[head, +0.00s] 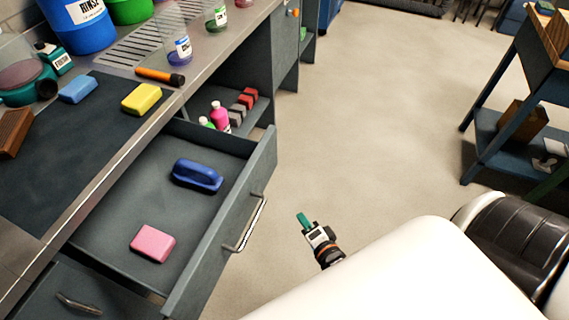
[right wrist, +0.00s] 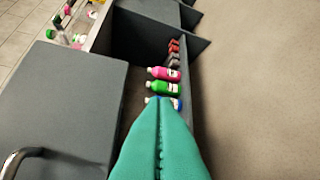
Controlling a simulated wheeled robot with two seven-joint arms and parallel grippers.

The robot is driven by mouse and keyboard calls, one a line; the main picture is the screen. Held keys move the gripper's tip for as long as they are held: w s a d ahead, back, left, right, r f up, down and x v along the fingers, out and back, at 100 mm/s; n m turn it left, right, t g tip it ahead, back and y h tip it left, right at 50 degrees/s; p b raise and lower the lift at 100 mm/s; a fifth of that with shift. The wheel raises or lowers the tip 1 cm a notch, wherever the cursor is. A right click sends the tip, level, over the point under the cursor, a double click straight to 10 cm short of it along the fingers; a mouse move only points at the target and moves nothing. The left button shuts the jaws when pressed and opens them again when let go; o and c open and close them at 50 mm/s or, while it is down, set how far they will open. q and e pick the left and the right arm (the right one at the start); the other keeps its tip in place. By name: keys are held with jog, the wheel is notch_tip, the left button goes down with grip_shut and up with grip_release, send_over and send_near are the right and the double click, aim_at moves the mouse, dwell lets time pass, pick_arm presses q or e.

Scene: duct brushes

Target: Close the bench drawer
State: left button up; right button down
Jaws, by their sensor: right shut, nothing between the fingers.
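The bench drawer (head: 222,235) is pulled out, its grey front panel standing clear of the bench. A metal bar handle (head: 246,222) is on the front; a handle also shows in the right wrist view (right wrist: 22,160). A blue brush (head: 197,176) and a pink sponge (head: 153,243) lie inside the drawer. My right gripper (head: 301,218), with teal fingers, is shut and empty. It is over the floor outside the drawer front, to the right of the handle and apart from it. Its fingers also show in the right wrist view (right wrist: 158,105). My left gripper is not in view.
The bench top (head: 75,140) holds sponges, cups and tubs. Beside the drawer, an open shelf holds a pink bottle (head: 220,115), a green bottle (right wrist: 163,88) and small blocks. Another drawer handle (head: 78,303) is at lower left. The floor (head: 370,120) in front is clear.

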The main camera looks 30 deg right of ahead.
notch_tip(320, 180, up, 9)
jog(key=w+d+m+t+h, duration=0.2)
jog(key=d+m+t, duration=0.1)
jog(key=m, duration=0.1)
send_near(276, 152)
jog(key=w+d, duration=0.3)
jog(key=d, duration=0.1)
jog(key=w+a, duration=0.2)
jog(key=shift+w+a+f, duration=0.1)
jog(key=shift+w+a, duration=0.3)
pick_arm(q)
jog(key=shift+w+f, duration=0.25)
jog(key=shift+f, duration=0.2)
pick_arm(e)
jog(key=shift+w, duration=0.1)
